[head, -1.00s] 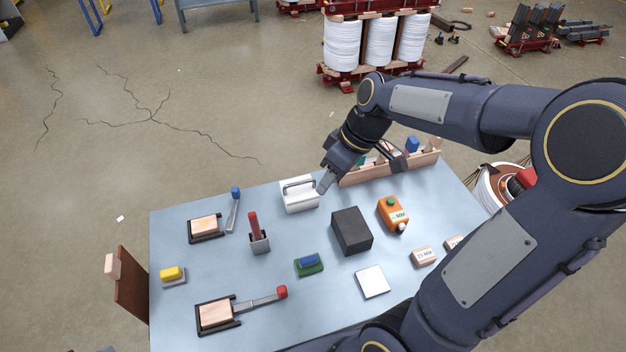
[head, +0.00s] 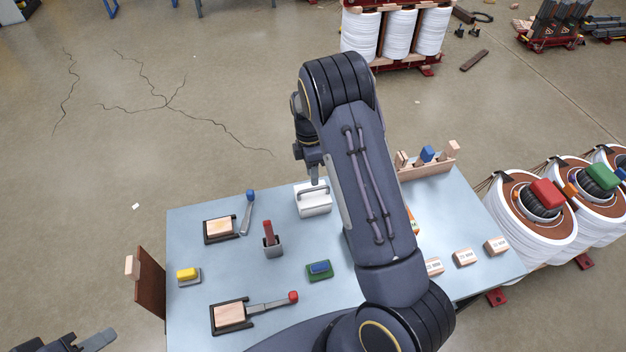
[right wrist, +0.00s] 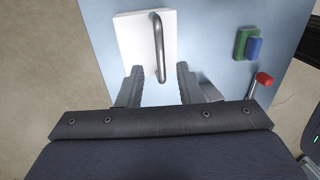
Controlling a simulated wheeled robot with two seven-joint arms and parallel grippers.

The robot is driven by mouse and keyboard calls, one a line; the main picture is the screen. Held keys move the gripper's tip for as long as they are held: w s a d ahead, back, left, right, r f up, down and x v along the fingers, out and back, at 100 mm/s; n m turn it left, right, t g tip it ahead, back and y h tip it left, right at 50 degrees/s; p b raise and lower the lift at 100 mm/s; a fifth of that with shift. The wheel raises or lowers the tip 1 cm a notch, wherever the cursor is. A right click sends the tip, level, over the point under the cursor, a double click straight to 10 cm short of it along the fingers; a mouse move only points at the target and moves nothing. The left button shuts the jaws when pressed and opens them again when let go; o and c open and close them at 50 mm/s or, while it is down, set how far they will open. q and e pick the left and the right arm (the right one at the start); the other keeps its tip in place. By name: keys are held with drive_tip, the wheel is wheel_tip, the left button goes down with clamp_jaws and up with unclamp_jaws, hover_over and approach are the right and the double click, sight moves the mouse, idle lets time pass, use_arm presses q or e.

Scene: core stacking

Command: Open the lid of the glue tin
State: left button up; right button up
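The glue tin (head: 315,205) appears to be the white box with a grey bar handle (head: 312,190) on top, near the back edge of the table. Its lid looks shut. In the right wrist view the white top (right wrist: 130,40) and the upright-looking handle (right wrist: 158,45) show clearly. My right gripper (head: 313,178) points down just above the tin. In the wrist view its two fingers (right wrist: 158,74) are apart, one on each side of the handle's near end, with no visible grip. My left gripper (head: 97,341) shows only partly at the bottom left, away from the table.
On the blue table (head: 200,270) stand a grey holder with a red handle (head: 271,240), a blue-and-green block (head: 319,270), a yellow block (head: 188,274) and wooden blocks in dark frames (head: 220,229). A wooden rack (head: 430,168) is at the back right. My right arm hides the table's middle.

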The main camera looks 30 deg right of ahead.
drive_tip(key=shift+s+a+f+p, duration=0.1)
drive_tip(key=shift+s+f+p, duration=0.1)
drive_tip(key=shift+f, duration=0.8)
drive_tip(key=shift+s+f+p, duration=0.15)
drive_tip(key=shift+f, duration=0.85)
clamp_jaws()
